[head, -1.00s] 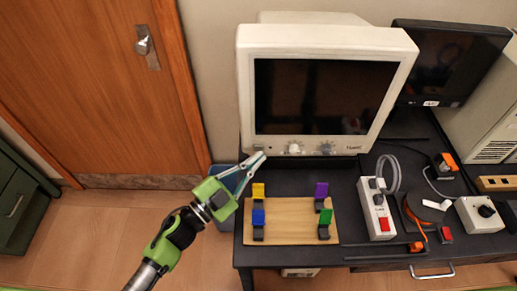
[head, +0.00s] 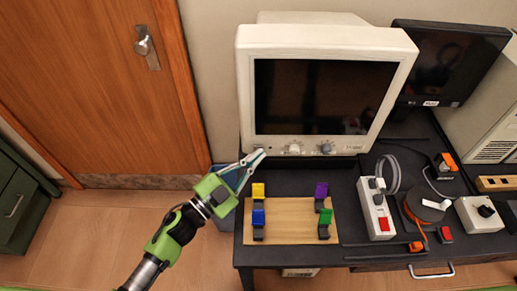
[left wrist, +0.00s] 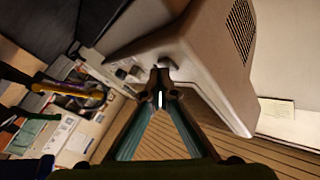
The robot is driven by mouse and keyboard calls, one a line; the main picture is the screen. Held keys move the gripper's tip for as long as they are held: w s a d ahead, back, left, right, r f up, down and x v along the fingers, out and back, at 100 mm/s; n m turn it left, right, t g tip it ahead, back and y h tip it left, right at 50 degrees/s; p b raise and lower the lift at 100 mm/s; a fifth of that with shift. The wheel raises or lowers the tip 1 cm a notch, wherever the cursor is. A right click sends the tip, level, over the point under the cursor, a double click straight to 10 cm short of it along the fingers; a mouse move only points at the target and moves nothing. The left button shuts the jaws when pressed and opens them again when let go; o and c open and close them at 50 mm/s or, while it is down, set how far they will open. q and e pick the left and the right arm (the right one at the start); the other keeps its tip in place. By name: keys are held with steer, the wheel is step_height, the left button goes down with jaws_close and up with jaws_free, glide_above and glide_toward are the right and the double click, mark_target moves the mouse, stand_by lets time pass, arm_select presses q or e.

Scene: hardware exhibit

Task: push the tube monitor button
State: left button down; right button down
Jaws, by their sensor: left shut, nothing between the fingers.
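The tube monitor (head: 325,148), a cream box with a dark screen, stands on the black desk. Its lower front strip carries a small button (head: 265,150) at the left end and two round knobs (head: 310,148) to the right. My left gripper (head: 258,156) is shut and empty, its tips right at the lower left corner of the monitor front, by the button. In the left wrist view the shut fingertips (left wrist: 162,78) lie in front of the monitor casing (left wrist: 190,60). The tips partly hide the button area, and I cannot tell whether they touch it. My right gripper is not in view.
A wooden board (head: 285,225) with yellow, blue, purple and green clips lies on the desk below the monitor. A power strip (head: 377,210) with a red switch, a cable reel (head: 425,207) and a flat screen (head: 445,60) are to the right. A wooden door (head: 90,80) is at left.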

arm_select(q)
steer(key=shift+w, duration=0.15)
steer(key=shift+s, duration=0.65)
steer(key=shift+s, duration=0.1)
steer(key=shift+s+p, duration=0.85)
steer(key=shift+s, duration=2.05)
